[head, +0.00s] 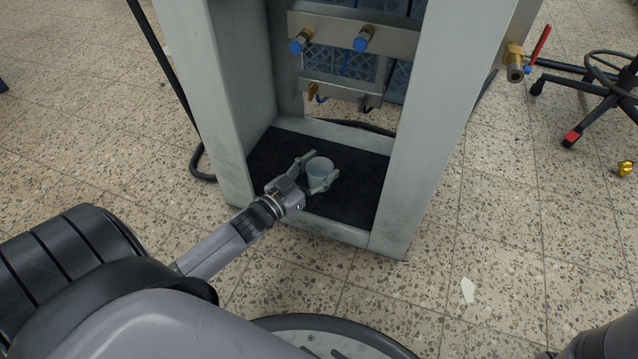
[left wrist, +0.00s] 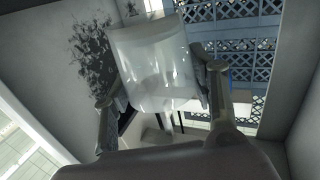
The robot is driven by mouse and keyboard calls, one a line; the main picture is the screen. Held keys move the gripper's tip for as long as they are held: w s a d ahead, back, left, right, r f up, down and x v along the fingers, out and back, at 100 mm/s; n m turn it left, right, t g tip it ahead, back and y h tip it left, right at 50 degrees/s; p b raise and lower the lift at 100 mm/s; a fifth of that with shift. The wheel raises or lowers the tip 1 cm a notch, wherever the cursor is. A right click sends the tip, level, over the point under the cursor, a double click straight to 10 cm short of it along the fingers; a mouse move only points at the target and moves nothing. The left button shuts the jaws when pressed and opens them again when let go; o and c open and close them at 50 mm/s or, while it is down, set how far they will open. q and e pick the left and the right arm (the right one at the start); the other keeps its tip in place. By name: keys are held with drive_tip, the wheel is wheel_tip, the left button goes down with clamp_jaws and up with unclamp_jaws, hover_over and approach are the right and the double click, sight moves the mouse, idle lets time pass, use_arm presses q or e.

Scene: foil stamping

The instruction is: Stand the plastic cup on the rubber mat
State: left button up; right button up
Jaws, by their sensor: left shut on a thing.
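A translucent plastic cup (head: 319,171) is between the two fingers of my left gripper (head: 315,176), inside the open bottom of a grey cabinet. The gripper is shut on the cup's sides. The cup looks about upright, open end up. The black rubber mat (head: 358,203) covers the cabinet floor beneath and around it. I cannot tell whether the cup's base touches the mat. In the left wrist view the cup (left wrist: 153,62) shows clear between both fingers (left wrist: 165,95). My right gripper is not in view.
The cabinet's grey side posts (head: 418,150) and low front sill (head: 330,230) frame the opening. Valves with blue caps (head: 363,40) sit on a metal bar above the mat. A wheeled chair base (head: 600,95) stands at the right on the speckled floor.

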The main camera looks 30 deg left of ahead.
sight(319, 182)
use_arm(q)
wheel_tip(319, 182, down, 5)
drive_tip(key=b, duration=0.3)
drive_tip(key=shift+f+b, duration=0.1)
drive_tip(key=shift+b, duration=0.25)
drive_tip(key=shift+r, duration=0.2)
drive_tip(key=shift+f, duration=0.2)
drive_tip(key=o, duration=1.2)
drive_tip(key=shift+c, duration=0.2)
drive_tip(key=shift+r, duration=0.25)
drive_tip(key=s+a+p, duration=0.2)
drive_tip(key=s+p, duration=0.5)
drive_tip(key=s, duration=0.4)
drive_tip(key=shift+s, duration=0.4)
